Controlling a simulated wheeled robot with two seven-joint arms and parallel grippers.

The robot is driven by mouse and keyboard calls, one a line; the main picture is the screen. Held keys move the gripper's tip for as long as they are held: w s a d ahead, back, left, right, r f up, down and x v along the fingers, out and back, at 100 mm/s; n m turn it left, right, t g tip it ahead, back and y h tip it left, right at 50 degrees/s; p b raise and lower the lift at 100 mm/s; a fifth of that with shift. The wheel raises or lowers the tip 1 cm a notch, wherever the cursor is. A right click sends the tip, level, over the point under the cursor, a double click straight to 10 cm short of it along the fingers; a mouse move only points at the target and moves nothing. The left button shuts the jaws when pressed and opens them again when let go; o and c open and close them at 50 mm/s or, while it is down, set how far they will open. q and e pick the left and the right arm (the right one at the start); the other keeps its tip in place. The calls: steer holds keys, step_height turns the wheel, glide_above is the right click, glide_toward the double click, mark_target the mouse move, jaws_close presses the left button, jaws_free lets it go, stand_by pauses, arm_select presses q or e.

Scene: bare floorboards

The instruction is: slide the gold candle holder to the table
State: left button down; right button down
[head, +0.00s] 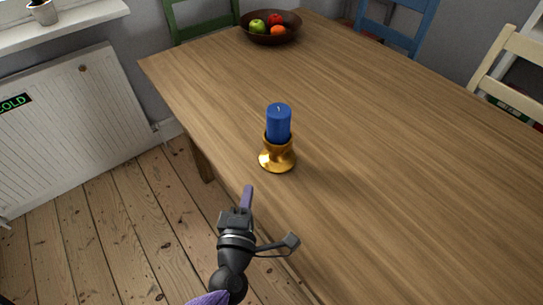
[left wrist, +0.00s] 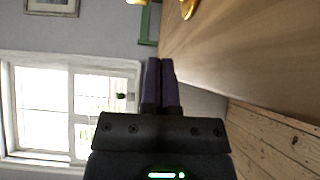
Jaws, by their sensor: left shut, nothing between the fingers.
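The gold candle holder (head: 277,160) stands upright on the wooden table (head: 370,150), close to its left edge. A blue candle (head: 279,124) stands in it. Gold parts of the holder (left wrist: 188,8) are cut off at the top edge of the left wrist view. My left gripper (head: 247,193) is shut and empty. In the head view its fingertips are at the table's edge, below and left of the holder and apart from it. In the left wrist view the two dark purple fingers (left wrist: 160,65) lie together. My right gripper is not in view.
A dark bowl (head: 270,37) of fruit sits at the table's far end. A green chair (head: 202,25), a blue chair (head: 390,38) and a cream chair (head: 508,92) stand around the table. A radiator (head: 75,120) is on the left wall. The tabletop right of the holder is clear.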

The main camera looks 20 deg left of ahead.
mark_target(268, 173)
arm_select(q)
steer(key=w, duration=0.4)
steer(key=w+b, duration=0.1)
steer(key=w, duration=0.1)
steer(key=shift+a+f, duration=0.1)
steer(key=shift+a, duration=0.25)
steer(key=w+d, duration=0.2)
steer(key=w, duration=0.1)
steer(key=shift+w+d+b, duration=0.1)
steer(key=shift+d+b, duration=0.05)
steer(key=shift+b, duration=0.25)
steer(key=shift+d, duration=0.1)
